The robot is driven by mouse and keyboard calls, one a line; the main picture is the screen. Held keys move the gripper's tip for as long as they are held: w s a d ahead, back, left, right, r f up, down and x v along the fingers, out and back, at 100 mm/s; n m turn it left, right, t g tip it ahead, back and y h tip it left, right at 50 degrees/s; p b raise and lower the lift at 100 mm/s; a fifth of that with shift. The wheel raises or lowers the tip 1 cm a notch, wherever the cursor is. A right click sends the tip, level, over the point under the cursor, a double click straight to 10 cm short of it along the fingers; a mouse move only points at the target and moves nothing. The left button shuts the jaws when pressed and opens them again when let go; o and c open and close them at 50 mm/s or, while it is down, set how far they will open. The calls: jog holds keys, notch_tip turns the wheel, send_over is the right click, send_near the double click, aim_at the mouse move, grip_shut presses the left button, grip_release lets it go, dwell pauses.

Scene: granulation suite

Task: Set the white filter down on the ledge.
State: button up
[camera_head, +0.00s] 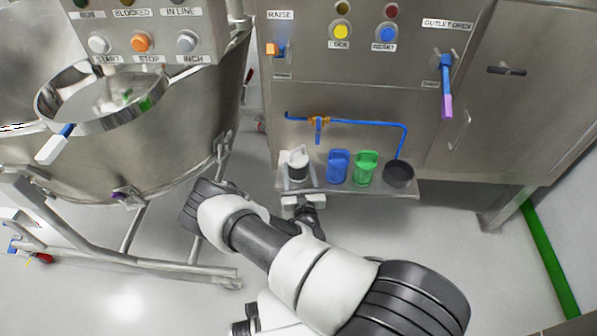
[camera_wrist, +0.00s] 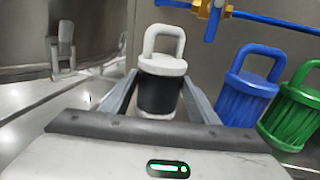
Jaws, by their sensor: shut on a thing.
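The white filter (camera_head: 298,160) has a white cap with a loop handle and a dark body. It is upright at the left end of the ledge (camera_head: 345,189); whether its base touches the ledge is hidden. In the wrist view the white filter (camera_wrist: 161,75) stands between my two fingers. My gripper (camera_head: 297,182) reaches in from the front and is shut on the filter's body. My gripper also shows in the wrist view (camera_wrist: 158,100).
A blue filter (camera_head: 338,166), a green filter (camera_head: 365,167) and a dark round cup (camera_head: 399,174) stand to the right on the ledge. A blue pipe (camera_head: 365,123) with a valve (camera_head: 318,127) runs above. A large steel bowl (camera_head: 150,140) stands left.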

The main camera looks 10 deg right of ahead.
jog(key=shift+f, duration=0.1)
jog(key=o, duration=1.1)
